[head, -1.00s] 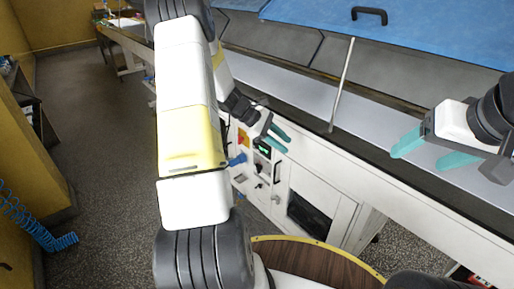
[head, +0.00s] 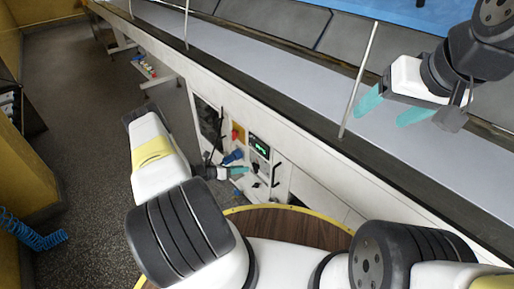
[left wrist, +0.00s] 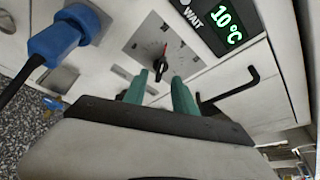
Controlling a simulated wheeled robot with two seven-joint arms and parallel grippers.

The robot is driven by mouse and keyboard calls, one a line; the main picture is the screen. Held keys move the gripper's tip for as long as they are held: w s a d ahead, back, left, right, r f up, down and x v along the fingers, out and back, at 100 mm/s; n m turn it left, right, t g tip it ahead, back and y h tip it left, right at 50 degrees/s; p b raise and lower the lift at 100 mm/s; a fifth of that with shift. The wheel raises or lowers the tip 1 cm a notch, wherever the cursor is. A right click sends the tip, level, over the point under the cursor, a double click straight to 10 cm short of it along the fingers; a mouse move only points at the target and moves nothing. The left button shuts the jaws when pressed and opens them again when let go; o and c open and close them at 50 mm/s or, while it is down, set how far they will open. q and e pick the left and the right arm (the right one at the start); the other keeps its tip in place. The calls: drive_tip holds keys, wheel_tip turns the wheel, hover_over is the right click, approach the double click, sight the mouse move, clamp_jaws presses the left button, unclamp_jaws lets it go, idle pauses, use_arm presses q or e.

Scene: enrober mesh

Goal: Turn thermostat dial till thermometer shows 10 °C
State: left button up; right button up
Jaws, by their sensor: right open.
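The thermometer display (head: 260,148) is lit green on the white machine's control panel; in the left wrist view the display (left wrist: 226,22) reads 10 °C, beside the word WAIT. Below it, the thermostat dial (left wrist: 161,66) is a black knob on a grey scale plate with a red mark. My left gripper (head: 242,171) is at the panel; in the left wrist view its green fingers (left wrist: 158,82) are apart, pointing at the dial, with the knob between their tips and gaps showing. My right gripper (head: 388,108) is open and empty above the conveyor, far from the panel.
A blue plug (left wrist: 55,42) with a black cable sticks out left of the dial. A black handle (left wrist: 240,86) juts out on the right. A red knob on yellow (head: 237,132) sits on the panel. A thin metal post (head: 358,80) stands at the conveyor edge.

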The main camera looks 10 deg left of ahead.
sight(255, 168)
use_arm(q)
drive_tip(key=x, duration=0.5)
drive_tip(key=shift+w+d+f, duration=0.15)
drive_tip(key=shift+d, duration=0.15)
clamp_jaws()
